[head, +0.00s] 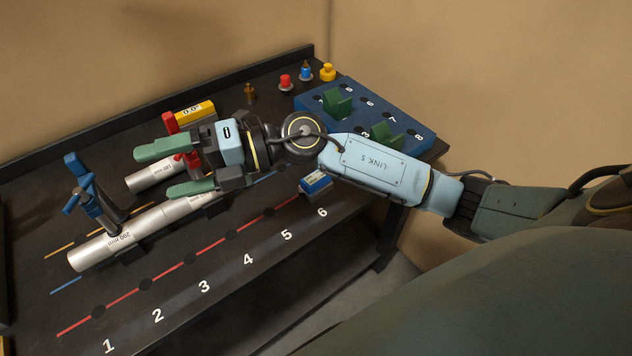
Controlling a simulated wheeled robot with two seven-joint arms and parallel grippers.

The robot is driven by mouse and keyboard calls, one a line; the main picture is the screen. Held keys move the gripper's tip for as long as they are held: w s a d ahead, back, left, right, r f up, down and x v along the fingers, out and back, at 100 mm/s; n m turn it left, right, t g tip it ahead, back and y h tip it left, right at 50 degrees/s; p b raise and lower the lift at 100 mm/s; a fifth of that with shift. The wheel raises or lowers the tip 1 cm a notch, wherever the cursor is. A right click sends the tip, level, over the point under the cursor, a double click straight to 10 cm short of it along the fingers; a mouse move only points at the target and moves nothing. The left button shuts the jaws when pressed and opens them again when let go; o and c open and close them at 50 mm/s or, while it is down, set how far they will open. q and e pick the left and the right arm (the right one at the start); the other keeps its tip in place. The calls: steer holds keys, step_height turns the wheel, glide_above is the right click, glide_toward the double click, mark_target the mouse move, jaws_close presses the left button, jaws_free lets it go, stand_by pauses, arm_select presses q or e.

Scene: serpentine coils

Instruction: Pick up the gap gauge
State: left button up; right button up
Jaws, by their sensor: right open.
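No object is clearly labelled as the gap gauge. A small blue block with a pale face (315,182) lies on the dark bench near slot number 6 and may be it; I cannot tell for sure. My right gripper (168,169) reaches in from the right, its green fingers spread wide. Nothing is visibly held. The gripper partly hides the red clamp and the tubes. My left gripper is out of view.
A silver tube marked 200 mm (99,250) lies in front, with a shorter tube (149,178) behind. A blue clamp (76,170) stands at left. A yellow readout box (195,112), a blue numbered board (415,130) with green pieces, and small knobs are behind.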

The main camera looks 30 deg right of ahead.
steer(key=w+d+f+n+g+h, duration=0.1)
steer(key=d+f+n+g+h, duration=0.2)
steer(key=d+f+h, duration=0.3)
steer(key=m+g+h, duration=0.1)
steer(key=h, duration=1)
glide_above(316, 176)
step_height(316, 176, down, 10)
steer(key=shift+a+f, duration=0.1)
steer(key=shift+a, duration=0.05)
steer(key=shift+f+p, duration=0.3)
steer(key=shift+f, duration=2.85)
steer(key=c, duration=1.1)
